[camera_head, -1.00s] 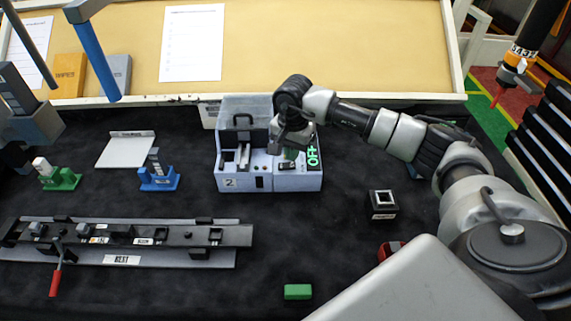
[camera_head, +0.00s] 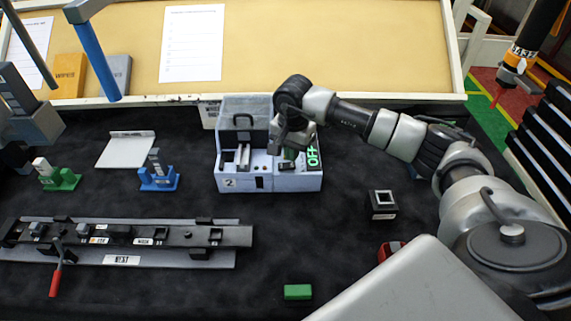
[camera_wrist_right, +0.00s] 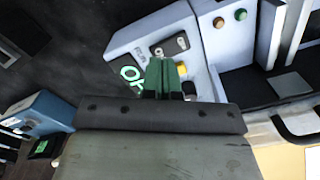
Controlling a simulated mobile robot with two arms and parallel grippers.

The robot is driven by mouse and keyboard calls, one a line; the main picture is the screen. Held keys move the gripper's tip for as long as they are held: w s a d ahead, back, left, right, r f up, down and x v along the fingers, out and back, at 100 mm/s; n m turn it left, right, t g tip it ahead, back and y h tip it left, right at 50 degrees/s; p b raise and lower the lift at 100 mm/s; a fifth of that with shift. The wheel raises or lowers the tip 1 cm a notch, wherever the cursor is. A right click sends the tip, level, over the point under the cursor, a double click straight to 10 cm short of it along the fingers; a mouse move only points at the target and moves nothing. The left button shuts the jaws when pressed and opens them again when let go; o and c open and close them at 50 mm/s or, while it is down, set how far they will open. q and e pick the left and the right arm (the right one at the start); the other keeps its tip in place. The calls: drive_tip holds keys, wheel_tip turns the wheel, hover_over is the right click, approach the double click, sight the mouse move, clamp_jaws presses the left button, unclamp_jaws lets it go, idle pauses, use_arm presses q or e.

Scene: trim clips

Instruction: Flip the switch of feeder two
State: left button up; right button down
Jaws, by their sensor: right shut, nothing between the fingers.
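Feeder two (camera_head: 240,186) is a pale blue-grey box with a clear lid and a "2" label, standing on the dark table. Its display (camera_head: 313,157) reads OFF in green; it also shows in the wrist view (camera_wrist_right: 131,76), partly covered. A small switch panel (camera_wrist_right: 170,46) lies beside the display. My right gripper (camera_head: 289,155) is shut and empty over the feeder's right part. Its green fingertips (camera_wrist_right: 162,76) are close to the panel; I cannot tell whether they touch it. A grey part at the left edge (camera_head: 32,126) seems to be my left gripper, cut off and unclear.
A black rail fixture (camera_head: 120,258) with a red-handled lever lies at the front left. Green (camera_head: 58,180) and blue (camera_head: 158,181) holders stand behind it. A black block (camera_head: 382,213) and a green block (camera_head: 298,292) lie to the right.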

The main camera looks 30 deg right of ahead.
drive_tip(key=shift+s+f+b, duration=0.1)
drive_tip(key=shift+f+b, duration=1.15)
drive_tip(key=shift+f, duration=0.15)
idle(0.9)
drive_tip(key=shift+r+p, duration=0.6)
drive_tip(key=shift+r, duration=0.35)
drive_tip(key=shift+r+p, duration=1.3)
drive_tip(key=shift+r, duration=1.3)
drive_tip(key=shift+f, duration=0.1)
